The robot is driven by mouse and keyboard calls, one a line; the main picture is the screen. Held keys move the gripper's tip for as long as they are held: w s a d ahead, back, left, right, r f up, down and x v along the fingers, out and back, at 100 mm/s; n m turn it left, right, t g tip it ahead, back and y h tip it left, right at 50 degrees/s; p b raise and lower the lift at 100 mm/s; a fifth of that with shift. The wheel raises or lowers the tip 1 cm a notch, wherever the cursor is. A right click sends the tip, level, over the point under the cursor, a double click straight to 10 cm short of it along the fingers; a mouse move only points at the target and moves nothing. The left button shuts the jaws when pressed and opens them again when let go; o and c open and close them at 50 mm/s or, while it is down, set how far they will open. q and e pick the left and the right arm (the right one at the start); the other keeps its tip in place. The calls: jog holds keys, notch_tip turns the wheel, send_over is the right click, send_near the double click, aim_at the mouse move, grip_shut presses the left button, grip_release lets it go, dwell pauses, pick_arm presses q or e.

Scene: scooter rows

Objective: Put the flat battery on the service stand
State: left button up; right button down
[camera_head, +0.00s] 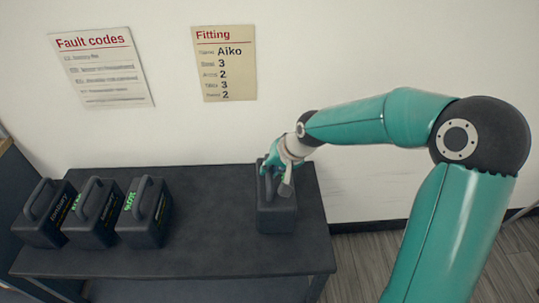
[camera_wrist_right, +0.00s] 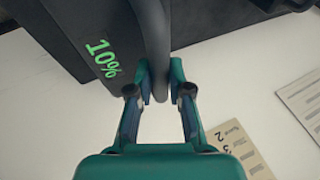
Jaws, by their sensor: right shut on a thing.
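A dark battery (camera_head: 277,215) with a loop handle is at the right end of the dark table, upright, apparently on the tabletop. In the right wrist view the same battery (camera_wrist_right: 75,40) shows a green "10%" readout. My right gripper (camera_head: 275,172) reaches it from above. Its fingers (camera_wrist_right: 160,82) are shut on the handle, one on each side. Three similar batteries stand in a row at the left: one at the far left (camera_head: 42,215), one in the middle (camera_head: 92,215) and one at the right of the row (camera_head: 145,215). Green readouts show on the latter two, too small to read surely. My left gripper is out of view.
The dark table (camera_head: 215,215) is bare between the row and the held battery. A white wall with a "Fault codes" sheet (camera_head: 102,68) and a "Fitting" sheet (camera_head: 224,64) is behind. Wood-look floor (camera_head: 365,265) shows at the right.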

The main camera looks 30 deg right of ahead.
jog(key=shift+f, duration=2.8)
jog(key=c, duration=1.1)
grip_release()
jog(key=shift+s+f, duration=0.1)
jog(key=shift+f, duration=0.05)
jog(key=v, duration=1.2)
